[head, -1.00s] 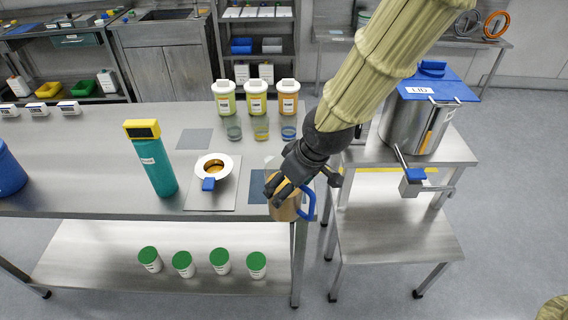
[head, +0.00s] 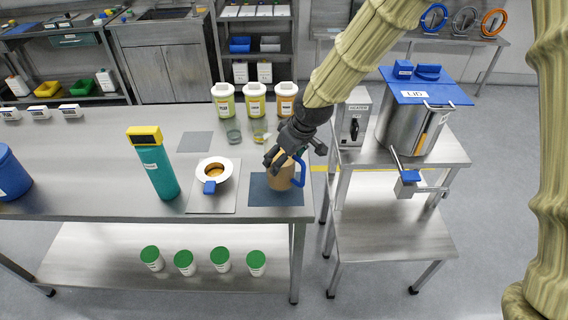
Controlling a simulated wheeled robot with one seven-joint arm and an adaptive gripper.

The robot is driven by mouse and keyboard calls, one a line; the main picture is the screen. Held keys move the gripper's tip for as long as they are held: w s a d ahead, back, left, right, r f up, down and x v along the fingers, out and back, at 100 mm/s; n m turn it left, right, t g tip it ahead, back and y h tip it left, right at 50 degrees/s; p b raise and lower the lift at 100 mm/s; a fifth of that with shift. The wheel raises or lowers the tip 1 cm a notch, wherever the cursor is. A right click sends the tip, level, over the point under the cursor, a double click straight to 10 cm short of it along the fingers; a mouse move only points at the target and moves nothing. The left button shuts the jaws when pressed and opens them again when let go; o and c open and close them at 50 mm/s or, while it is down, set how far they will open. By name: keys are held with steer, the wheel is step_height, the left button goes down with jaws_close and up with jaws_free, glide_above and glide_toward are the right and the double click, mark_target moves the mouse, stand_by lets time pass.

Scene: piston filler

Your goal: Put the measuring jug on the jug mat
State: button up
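The measuring jug (head: 281,177) is a tan-filled vessel with a blue handle (head: 300,172) on its right. It is upright over the dark blue jug mat (head: 262,198), within the mat's outline in the head view. I cannot tell whether its base touches the mat. My gripper (head: 279,160) is at the jug's top and appears shut on it, with dark fingers across the upper part. The fingers and wrist hide the jug's rim and the exact contact.
A lidded steel pot (head: 408,125) stands on the right-hand stand. The table's front edge is close to the mat.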

mark_target(297, 157)
steer(key=shift+f+p, duration=0.55)
steer(key=shift+f, duration=1)
steer(key=shift+f, duration=0.15)
steer(key=o, duration=2)
steer(key=shift+s, duration=0.1)
steer(key=shift+b+v, duration=1.1)
steer(key=shift+v, duration=5)
